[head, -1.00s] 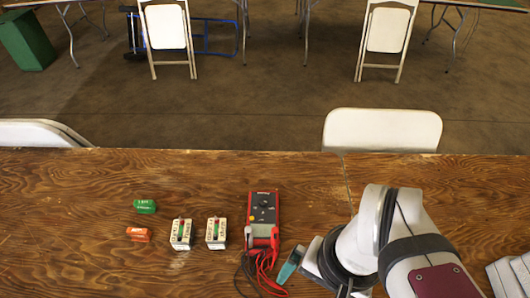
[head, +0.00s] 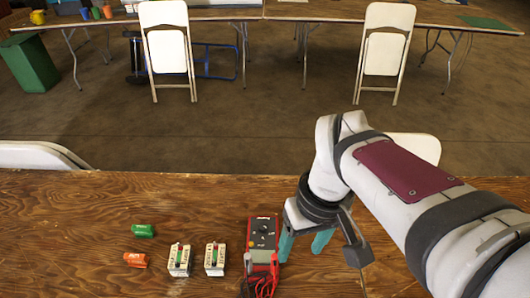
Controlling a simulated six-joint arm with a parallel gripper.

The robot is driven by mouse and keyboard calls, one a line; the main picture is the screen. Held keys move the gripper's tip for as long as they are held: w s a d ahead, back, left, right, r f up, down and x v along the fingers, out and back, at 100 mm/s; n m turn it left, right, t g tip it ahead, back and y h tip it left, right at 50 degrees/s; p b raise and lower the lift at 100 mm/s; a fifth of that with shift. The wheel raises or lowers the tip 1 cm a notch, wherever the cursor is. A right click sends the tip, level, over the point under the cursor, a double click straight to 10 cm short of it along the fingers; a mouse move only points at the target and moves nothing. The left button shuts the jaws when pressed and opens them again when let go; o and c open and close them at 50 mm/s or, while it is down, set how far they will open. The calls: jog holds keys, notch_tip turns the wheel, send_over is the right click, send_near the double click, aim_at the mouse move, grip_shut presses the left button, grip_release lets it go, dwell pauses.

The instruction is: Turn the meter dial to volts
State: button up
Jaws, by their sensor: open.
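The red and grey meter (head: 263,238) lies on the wooden table, with its dark round dial on the upper part of its face. The dial's setting is too small to read. Red and dark leads bunch at the meter's near end. My gripper (head: 304,246) is just right of the meter, pointing down, with its two teal fingers apart and nothing between them. The left finger is close to the meter's right edge; I cannot tell whether they touch.
Two white boxes with green and red tops (head: 215,258) stand left of the meter. The wooden table (head: 60,235) is bare at the far left. White folding chairs stand beyond it.

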jog(key=w+a+n, duration=0.2)
jog(key=w+n, duration=0.4)
jog(key=w, duration=0.1)
jog(key=n+h, duration=0.1)
jog(key=n, duration=0.8)
send_over(263, 226)
notch_tip(263, 226, down, 4)
jog(key=f, duration=0.1)
notch_tip(263, 226, down, 15)
jog(key=shift+f, duration=0.15)
grip_shut()
